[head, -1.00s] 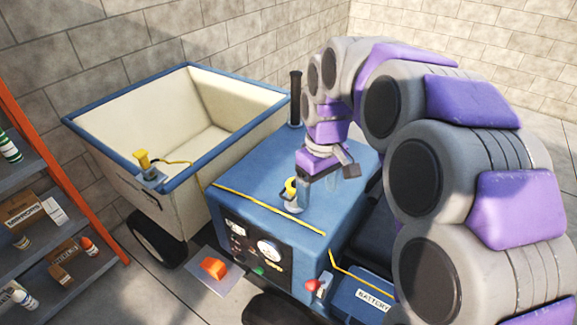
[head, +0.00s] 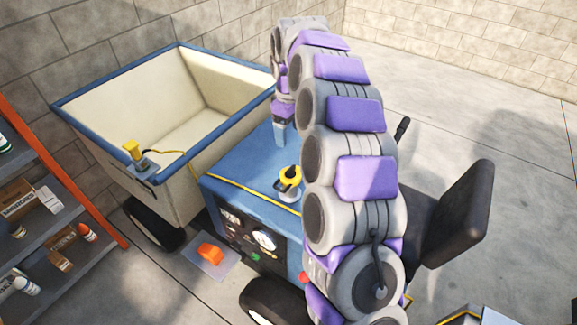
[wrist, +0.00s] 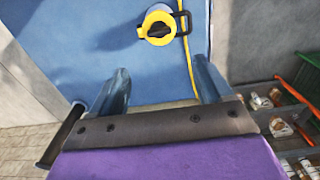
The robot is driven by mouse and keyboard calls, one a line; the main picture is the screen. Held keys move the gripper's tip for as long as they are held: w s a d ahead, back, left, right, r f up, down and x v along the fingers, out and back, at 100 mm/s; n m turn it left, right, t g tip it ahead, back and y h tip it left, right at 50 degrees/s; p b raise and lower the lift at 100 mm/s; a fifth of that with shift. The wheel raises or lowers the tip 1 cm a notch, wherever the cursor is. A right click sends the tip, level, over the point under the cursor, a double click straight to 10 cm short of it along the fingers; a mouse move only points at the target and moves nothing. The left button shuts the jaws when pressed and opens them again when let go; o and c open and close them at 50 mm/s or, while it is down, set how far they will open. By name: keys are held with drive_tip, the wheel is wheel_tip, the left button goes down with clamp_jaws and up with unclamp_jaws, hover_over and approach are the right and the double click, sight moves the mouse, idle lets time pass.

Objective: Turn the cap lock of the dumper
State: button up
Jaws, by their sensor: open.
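The dumper (head: 238,165) has a blue hood with a yellow and black round cap (head: 289,177) on top near its front edge. In the wrist view the cap (wrist: 158,28) sits at the top of the picture, beyond the fingertips, with a dark handle across it and a black loop at its right. My gripper (head: 279,130) is over the hood, behind the cap and apart from it. In the wrist view my gripper (wrist: 161,70) is open, with nothing between its fingers.
A yellow fitting (head: 133,150) stands on the blue rim of the skip (head: 75,108). A shelf (head: 50,215) is at left, a black seat (head: 465,210) at right. Floor beyond the seat is clear.

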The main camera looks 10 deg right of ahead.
sight(290, 168)
wheel_tip(290, 168, down, 15)
drive_tip(key=b, duration=0.3)
drive_tip(key=shift+d, duration=0.1)
drive_tip(key=shift+c, duration=0.4)
drive_tip(key=c, duration=1)
drive_tip(key=shift+o, duration=0.2)
